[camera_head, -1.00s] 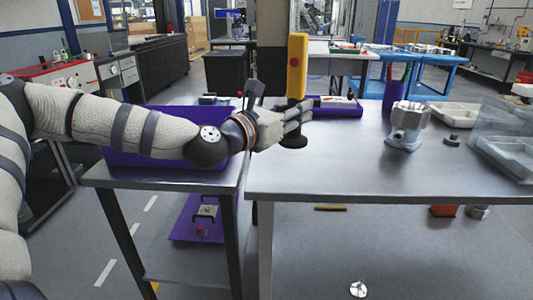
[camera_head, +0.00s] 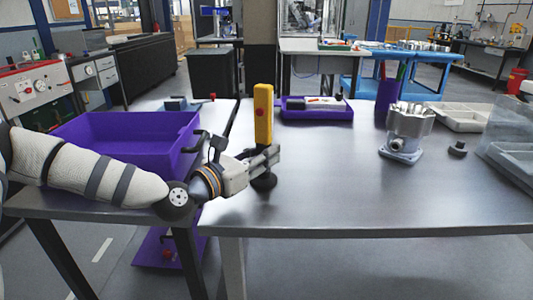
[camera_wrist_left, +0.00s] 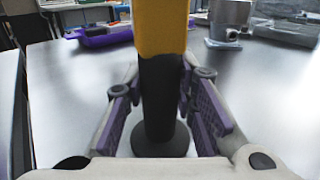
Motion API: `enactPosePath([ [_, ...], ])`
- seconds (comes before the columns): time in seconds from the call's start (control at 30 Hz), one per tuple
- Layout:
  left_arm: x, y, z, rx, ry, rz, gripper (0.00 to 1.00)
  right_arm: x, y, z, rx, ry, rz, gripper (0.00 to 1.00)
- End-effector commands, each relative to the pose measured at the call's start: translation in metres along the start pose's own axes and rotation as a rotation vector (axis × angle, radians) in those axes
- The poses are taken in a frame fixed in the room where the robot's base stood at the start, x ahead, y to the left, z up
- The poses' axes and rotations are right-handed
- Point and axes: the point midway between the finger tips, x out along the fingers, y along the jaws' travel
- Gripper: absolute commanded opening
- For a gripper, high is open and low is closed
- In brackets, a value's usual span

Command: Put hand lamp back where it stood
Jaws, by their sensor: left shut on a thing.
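The hand lamp is a yellow upright body (camera_head: 263,115) with a black neck and a round black base. It stands upright near the left end of the grey table (camera_head: 340,200). My left gripper (camera_head: 268,160) is shut on the black neck, reaching in from the left. In the left wrist view the lamp's yellow body (camera_wrist_left: 160,25) rises between my purple-padded fingers, and its base (camera_wrist_left: 160,140) shows below them. I cannot tell whether the base touches the tabletop. My right gripper is not in view.
A purple bin (camera_head: 125,165) stands on the side table at left. A purple tray (camera_head: 317,113) lies behind the lamp. A metal housing (camera_head: 408,133), a small black part (camera_head: 458,149) and pale trays (camera_head: 465,115) are at right. The tabletop's front middle is clear.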

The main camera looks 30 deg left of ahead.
Motion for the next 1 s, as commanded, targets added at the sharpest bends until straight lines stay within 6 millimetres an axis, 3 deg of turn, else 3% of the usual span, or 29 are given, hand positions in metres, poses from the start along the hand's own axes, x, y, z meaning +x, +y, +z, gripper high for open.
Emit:
enactPosePath([
  [0.17, 0.000, 0.000, -0.002, 0.000, -0.002, 0.001, 0.00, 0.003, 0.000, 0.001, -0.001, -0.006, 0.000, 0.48],
  [0.2, 0.000, 0.000, -0.002, 0.000, -0.002, 0.001, 0.31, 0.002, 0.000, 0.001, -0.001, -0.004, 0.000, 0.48],
  [0.27, 0.000, 0.000, -0.001, 0.001, -0.003, 0.001, 0.45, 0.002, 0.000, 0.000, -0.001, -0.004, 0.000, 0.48],
  [0.67, -0.005, 0.001, 0.006, 0.000, -0.007, 0.003, 0.45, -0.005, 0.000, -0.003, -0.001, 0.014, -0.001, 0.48],
  [0.87, -0.050, 0.002, 0.012, -0.003, -0.017, 0.007, 0.45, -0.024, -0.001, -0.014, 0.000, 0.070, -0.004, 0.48],
  [1.0, -0.088, 0.002, 0.017, -0.003, -0.028, 0.007, 0.45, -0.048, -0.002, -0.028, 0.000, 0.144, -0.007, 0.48],
])
